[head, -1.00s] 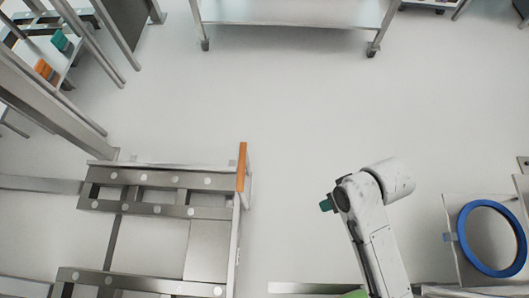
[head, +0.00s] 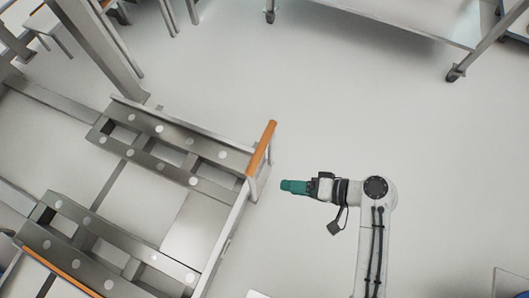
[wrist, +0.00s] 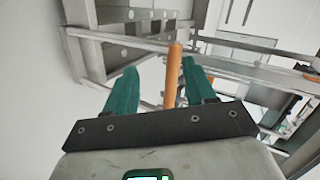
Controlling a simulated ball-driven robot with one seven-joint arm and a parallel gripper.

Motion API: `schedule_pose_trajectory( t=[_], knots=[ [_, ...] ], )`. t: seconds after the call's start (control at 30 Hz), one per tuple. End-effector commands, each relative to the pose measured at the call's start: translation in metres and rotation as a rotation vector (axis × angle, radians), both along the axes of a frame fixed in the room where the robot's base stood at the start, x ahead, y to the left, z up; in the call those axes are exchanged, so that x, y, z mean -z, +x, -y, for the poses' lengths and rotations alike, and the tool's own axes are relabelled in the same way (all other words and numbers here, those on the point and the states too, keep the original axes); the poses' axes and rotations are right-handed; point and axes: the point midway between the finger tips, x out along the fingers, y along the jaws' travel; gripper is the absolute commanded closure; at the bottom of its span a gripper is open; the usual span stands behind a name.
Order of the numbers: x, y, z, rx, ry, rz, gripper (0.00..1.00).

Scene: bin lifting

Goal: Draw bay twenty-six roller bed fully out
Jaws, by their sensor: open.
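A metal roller bed (head: 165,135) with round rollers along its rails lies at the left in the head view. An orange bar handle (head: 261,148) runs along its right end. The handle also shows upright in the wrist view (wrist: 173,75), between my two green fingers as seen from there. My gripper (head: 284,186) is open, with green fingertips pointing left at the handle. In the head view a small gap shows between the fingertips and the handle. Whether the fingers reach around it is not clear. No bay number is legible.
A second orange bar (head: 62,272) sits at the lower left on a nearer frame. A grey post (head: 97,45) stands behind the bed. A wheeled metal table (head: 400,18) is at the top right. The floor (head: 300,90) between is clear.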

Motion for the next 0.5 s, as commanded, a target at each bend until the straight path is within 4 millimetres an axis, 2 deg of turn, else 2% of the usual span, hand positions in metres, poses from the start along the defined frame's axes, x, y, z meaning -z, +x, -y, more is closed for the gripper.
schedule_pose_trajectory(
  t=[0.03, 0.13, 0.3, 0.5],
  knots=[
    [0.024, 0.010, -0.006, 0.010, 0.064, 0.004, 0.45],
    [0.038, 0.028, -0.017, 0.032, 0.203, 0.011, 0.45],
    [0.054, 0.059, -0.025, 0.083, 0.430, 0.018, 0.45],
    [0.061, 0.087, -0.021, 0.138, 0.627, 0.019, 0.45]
  ],
)
